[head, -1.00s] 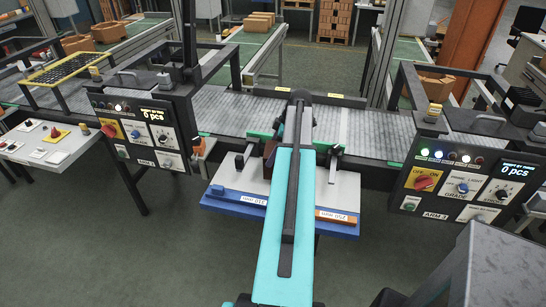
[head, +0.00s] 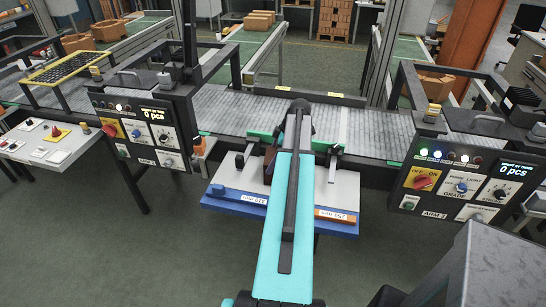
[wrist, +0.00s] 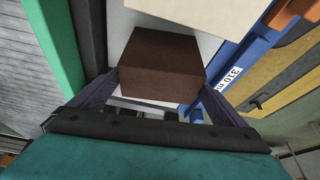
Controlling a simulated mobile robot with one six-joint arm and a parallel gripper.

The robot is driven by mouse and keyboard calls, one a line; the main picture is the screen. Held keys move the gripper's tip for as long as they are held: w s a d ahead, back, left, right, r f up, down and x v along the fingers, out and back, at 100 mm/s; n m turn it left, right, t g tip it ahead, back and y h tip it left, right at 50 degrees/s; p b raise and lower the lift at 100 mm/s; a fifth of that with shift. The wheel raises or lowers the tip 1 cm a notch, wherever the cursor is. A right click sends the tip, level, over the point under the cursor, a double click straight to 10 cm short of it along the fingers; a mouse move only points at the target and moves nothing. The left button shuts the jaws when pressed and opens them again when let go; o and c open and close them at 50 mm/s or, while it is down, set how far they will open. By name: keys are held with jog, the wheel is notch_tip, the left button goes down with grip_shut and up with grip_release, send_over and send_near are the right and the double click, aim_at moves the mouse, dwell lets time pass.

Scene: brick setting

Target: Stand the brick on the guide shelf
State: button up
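The brick is a dark brown block. In the wrist view the brick (wrist: 160,65) sits between the two dark fingers of my gripper (wrist: 160,85), with a fingertip against each side, so the gripper looks shut on it. In the head view only a small dark part of the brick shows beside my turquoise arm, which hides most of it and the fingers. The guide shelf (head: 340,190) has a pale top and a blue front edge with labels. The brick is over the shelf's pale surface; whether its underside touches cannot be told.
A grey roller conveyor (head: 365,130) runs behind the shelf, with a green strip along its near edge.

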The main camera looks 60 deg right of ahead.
jog(key=shift+r, duration=0.2)
jog(key=b+v, duration=0.4)
jog(key=v, duration=0.8)
dwell(0.5)
jog(key=shift+w, duration=0.1)
dwell(0.6)
